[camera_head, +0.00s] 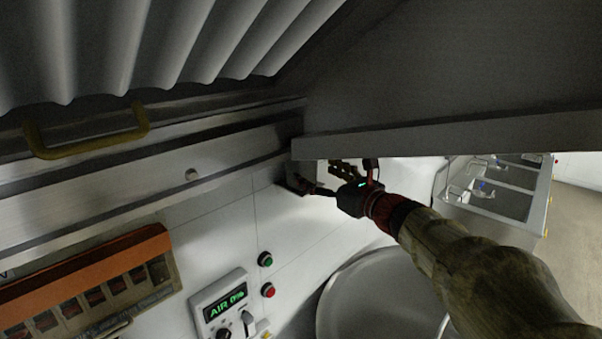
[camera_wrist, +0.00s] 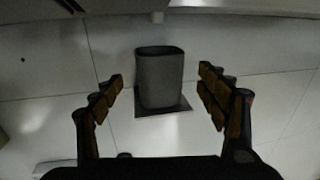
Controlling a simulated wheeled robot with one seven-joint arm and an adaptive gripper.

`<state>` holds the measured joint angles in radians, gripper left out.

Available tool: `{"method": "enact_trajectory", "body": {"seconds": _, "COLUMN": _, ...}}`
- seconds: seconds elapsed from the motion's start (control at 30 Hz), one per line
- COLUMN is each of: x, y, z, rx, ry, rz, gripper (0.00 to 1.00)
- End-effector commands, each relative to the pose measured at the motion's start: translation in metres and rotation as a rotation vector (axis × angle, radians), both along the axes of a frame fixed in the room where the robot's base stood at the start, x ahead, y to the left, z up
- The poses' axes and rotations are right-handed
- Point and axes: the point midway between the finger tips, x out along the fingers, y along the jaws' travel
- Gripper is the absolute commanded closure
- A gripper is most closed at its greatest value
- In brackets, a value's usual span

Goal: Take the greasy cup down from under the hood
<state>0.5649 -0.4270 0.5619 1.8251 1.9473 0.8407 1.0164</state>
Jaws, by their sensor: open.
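The cup is a dark grey, square-cornered box-like holder (camera_wrist: 160,78) against the white tiled wall in the wrist view. It stands between my two fingers, with a gap on both sides. A dark flat plate (camera_wrist: 181,107) shows at its lower end. In the head view a small dark part of the cup (camera_head: 296,182) shows just below the hood's lower edge, partly hidden by my fingers. My gripper (camera_head: 326,178) is open around it, its yellow-brown finger pads apart and holding nothing. The cup's contents cannot be seen.
The grey hood (camera_head: 450,139) overhangs just above my gripper. A yellow handle (camera_head: 88,142) is on its front left. A large round vessel (camera_head: 375,295) stands below.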

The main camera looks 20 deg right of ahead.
Motion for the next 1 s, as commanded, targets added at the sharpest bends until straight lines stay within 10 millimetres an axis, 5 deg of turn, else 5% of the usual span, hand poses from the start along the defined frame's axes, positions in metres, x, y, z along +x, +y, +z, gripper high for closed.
{"method": "enact_trajectory", "body": {"seconds": 0.53, "x": 0.059, "y": 0.014, "z": -0.002, "rx": -0.003, "ry": 0.000, "rz": 0.003, "gripper": 0.26}}
{"method": "enact_trajectory", "body": {"seconds": 0.77, "x": 0.061, "y": 0.014, "z": -0.003, "rx": -0.004, "ry": -0.001, "rz": 0.001, "gripper": 0.26}}
{"method": "enact_trajectory", "body": {"seconds": 1.0, "x": 0.061, "y": 0.013, "z": -0.003, "rx": -0.004, "ry": -0.001, "rz": 0.001, "gripper": 0.39}}
